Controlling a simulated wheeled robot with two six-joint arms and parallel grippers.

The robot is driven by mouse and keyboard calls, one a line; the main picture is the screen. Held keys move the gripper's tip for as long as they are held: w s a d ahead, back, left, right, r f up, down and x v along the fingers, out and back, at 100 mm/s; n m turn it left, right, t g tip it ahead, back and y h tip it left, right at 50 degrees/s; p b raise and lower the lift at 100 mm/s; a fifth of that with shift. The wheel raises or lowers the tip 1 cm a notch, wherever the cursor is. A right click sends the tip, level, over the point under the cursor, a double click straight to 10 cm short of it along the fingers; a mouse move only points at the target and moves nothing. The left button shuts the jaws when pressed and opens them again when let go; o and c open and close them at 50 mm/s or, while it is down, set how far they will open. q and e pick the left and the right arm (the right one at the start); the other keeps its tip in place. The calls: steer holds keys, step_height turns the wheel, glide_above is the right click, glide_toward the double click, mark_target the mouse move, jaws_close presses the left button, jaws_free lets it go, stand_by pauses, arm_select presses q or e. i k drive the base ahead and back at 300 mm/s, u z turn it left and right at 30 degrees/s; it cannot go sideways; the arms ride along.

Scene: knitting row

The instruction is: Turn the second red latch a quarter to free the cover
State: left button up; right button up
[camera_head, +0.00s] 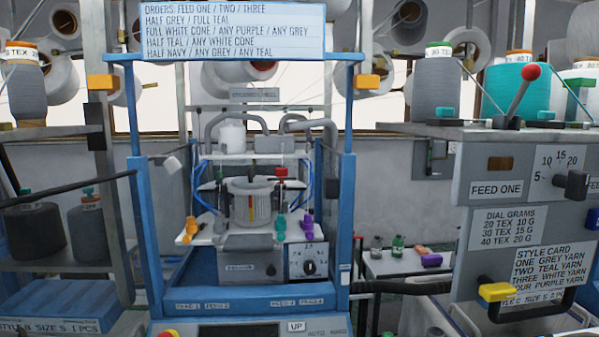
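A blue-framed knitting machine (149,230) stands in the middle of the view. Inside it is a grey ribbed cylinder (238,205) with coloured stripes on its front. A small red piece (281,172) tops a dark post just right of the cylinder. I cannot tell whether it is a latch. No pair of red latches and no separate cover can be made out at this size. A lever with a red ball knob (530,72) stands on the grey feed unit at the right. Neither of my grippers is in view.
The feed unit (468,160) carries cones, a dial and a yellow-ended black handle (496,291). A shelf with dark cones (35,230) stands at the left. A low white table (388,264) holds small bottles behind.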

mark_target(281, 172)
steer(key=z, duration=0.25)
steer(key=i, duration=0.65)
steer(key=u, duration=1.4)
